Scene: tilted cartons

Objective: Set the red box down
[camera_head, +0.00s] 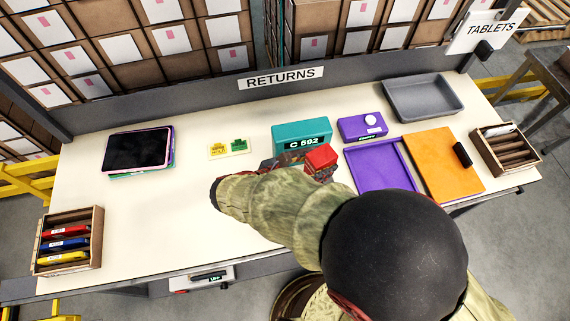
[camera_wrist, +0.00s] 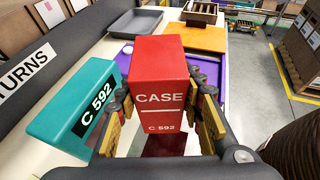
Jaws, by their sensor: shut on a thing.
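The red box (camera_wrist: 158,85), marked CASE and C 592, is upright between the fingers of my gripper (camera_wrist: 160,115) in the wrist view. My gripper is shut on it, with a finger on each side. In the head view the red box (camera_head: 321,160) shows beside my gripper (camera_head: 305,170), in front of the teal box (camera_head: 303,134) marked C 592. The wrist view also shows the teal box (camera_wrist: 80,108), close at the left of the red box.
A purple box (camera_head: 362,127), a purple tray (camera_head: 378,170), an orange board (camera_head: 443,164) and a grey tray (camera_head: 424,99) are at the right. Tablets (camera_head: 138,149) lie at the left. Wooden racks (camera_head: 70,242) (camera_head: 508,150) stand at both ends. The white table (camera_head: 150,230) is clear at front left.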

